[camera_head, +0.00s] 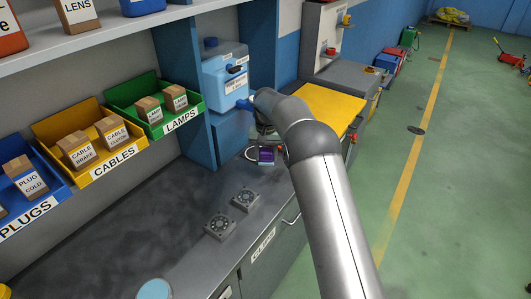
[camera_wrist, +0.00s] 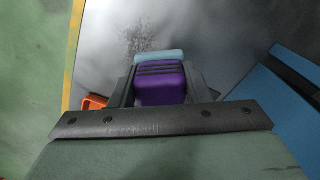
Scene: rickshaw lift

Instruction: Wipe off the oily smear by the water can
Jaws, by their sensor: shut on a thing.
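The water can (camera_head: 225,76), pale blue with a dark blue cap, stands on a blue stand at the back of the grey workbench. My gripper (camera_head: 265,150) is low over the bench in front of it. It is shut on a purple block (camera_wrist: 162,83) with a pale blue pad (camera_wrist: 160,56) along its far edge; the purple also shows in the head view. A dark speckled smear (camera_wrist: 148,36) lies on the grey surface just beyond the pad. Whether the pad touches the bench, I cannot tell. In the head view I cannot make out the smear.
Two small dark fan-like parts (camera_head: 232,212) lie on the bench nearer me. Bins of labelled boxes, such as the green lamps bin (camera_head: 156,104), line the left. An orange object (camera_wrist: 94,102) is left of my fingers, and a blue panel (camera_wrist: 270,105) is to the right.

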